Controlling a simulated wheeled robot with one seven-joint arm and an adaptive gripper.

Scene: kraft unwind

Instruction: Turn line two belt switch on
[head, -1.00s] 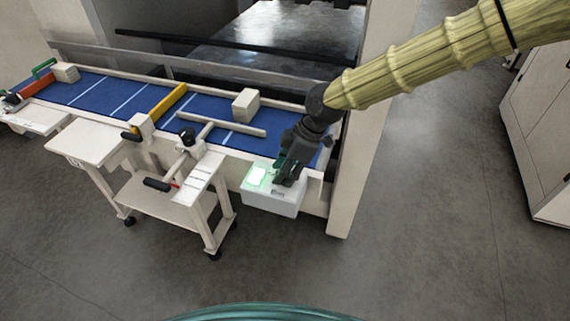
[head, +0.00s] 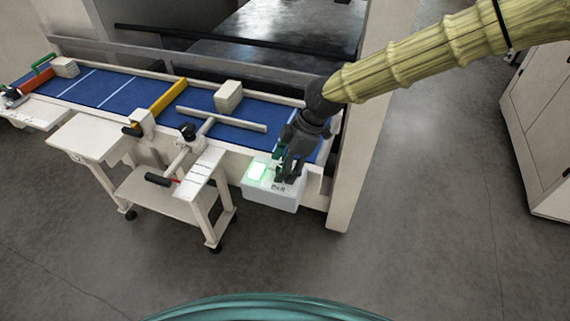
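A white switch box (head: 284,201) is fixed to the front side of the conveyor near its right end. A lit green-white panel (head: 257,171) glows on the left part of its top. My gripper (head: 281,176) points down at the right part of the box's top, beside the lit panel. Its dark fingers hide the switch there, and I cannot tell whether they touch it or how far apart they are. The blue belt (head: 110,90) runs from the left to the box's side.
A pale block (head: 228,96) sits on the belt behind a white rail (head: 222,120). A yellow bar (head: 168,96) and a red bar (head: 36,81) cross the belt. A white wheeled cart (head: 165,192) stands in front. The floor to the right is clear.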

